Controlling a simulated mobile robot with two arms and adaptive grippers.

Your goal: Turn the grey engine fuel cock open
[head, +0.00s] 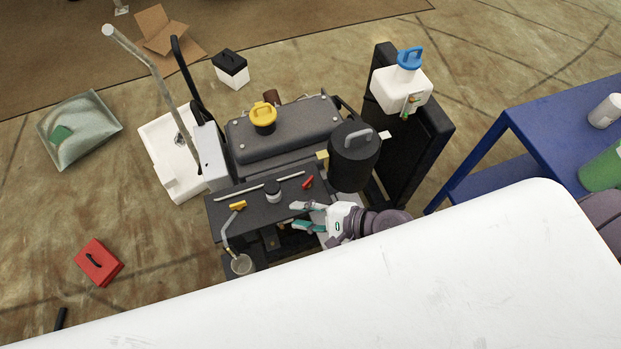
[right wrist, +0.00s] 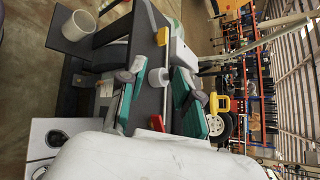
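My right gripper (head: 295,216) reaches in from the right at the front edge of the engine's dark top panel (head: 255,207). Its fingers are apart, and I see nothing held between them. In the right wrist view the gripper (right wrist: 156,103) has its two fingers spread, with a pale round knob (right wrist: 160,77) beyond in the gap. The panel carries a small pale knob with a dark top (head: 273,190), a red lever (head: 308,182) and a yellow lever (head: 237,205). I cannot tell which part is the grey fuel cock. My left gripper is not in view.
A black canister (head: 354,158) stands right behind the right gripper. A dark tank with a yellow cap (head: 263,116) lies behind the panel. A white bottle with a blue cap (head: 402,90) is at the back right.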

